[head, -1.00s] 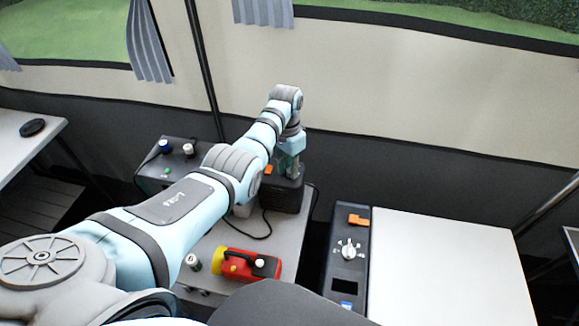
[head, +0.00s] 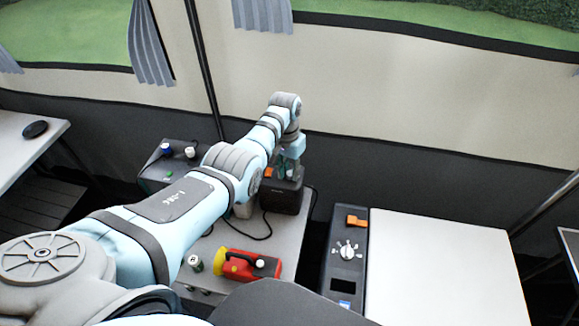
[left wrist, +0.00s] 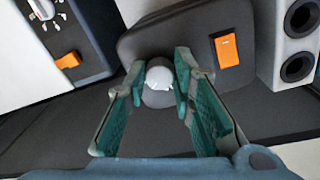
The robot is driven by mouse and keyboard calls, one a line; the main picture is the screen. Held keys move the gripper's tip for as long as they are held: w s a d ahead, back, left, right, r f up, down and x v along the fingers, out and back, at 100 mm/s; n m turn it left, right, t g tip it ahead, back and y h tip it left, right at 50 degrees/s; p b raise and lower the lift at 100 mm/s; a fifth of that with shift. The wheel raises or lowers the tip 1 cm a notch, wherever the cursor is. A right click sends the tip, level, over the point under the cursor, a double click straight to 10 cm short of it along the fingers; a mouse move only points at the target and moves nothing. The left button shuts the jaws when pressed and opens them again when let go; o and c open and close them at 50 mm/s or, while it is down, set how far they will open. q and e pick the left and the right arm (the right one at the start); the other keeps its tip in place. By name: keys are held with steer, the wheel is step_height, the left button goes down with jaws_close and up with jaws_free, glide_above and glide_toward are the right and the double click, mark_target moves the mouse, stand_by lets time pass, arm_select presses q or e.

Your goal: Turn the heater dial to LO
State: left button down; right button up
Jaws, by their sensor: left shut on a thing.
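A dark box (head: 283,201) with an orange switch stands at the table's back edge, and it also shows in the left wrist view (left wrist: 185,38). Its round grey dial with a pale top (left wrist: 160,77) sits between my left fingers in the left wrist view. My left gripper (head: 287,172) reaches down over this box and is shut on the dial. It also fills the middle of the left wrist view (left wrist: 163,85). No dial marking is readable, so I cannot tell its setting. The dial is hidden in the head view. My right gripper is out of view.
A dark panel (head: 338,268) right of the gap carries a white dial (head: 347,250) and an orange switch (head: 357,221). A white top (head: 445,265) adjoins it. A red-yellow lantern (head: 248,265), a can (head: 194,264) and a knobbed box (head: 155,176) stand around my arm.

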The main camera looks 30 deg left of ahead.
arm_select(q)
steer(key=n+p, duration=0.1)
steer(key=n, duration=0.1)
steer(key=shift+r+n, duration=0.1)
steer(key=shift+n, duration=0.3)
steer(key=n+p, duration=0.1)
steer(key=n, duration=0.1)
steer(key=shift+n, duration=0.4)
steer(key=n+p, duration=0.1)
steer(key=n, duration=0.3)
steer(key=shift+f+n+p, duration=0.2)
steer(key=shift+n+p, duration=0.15)
steer(key=shift+n, duration=0.05)
steer(key=c, duration=1.4)
jaws_free()
steer(key=shift+o, duration=0.2)
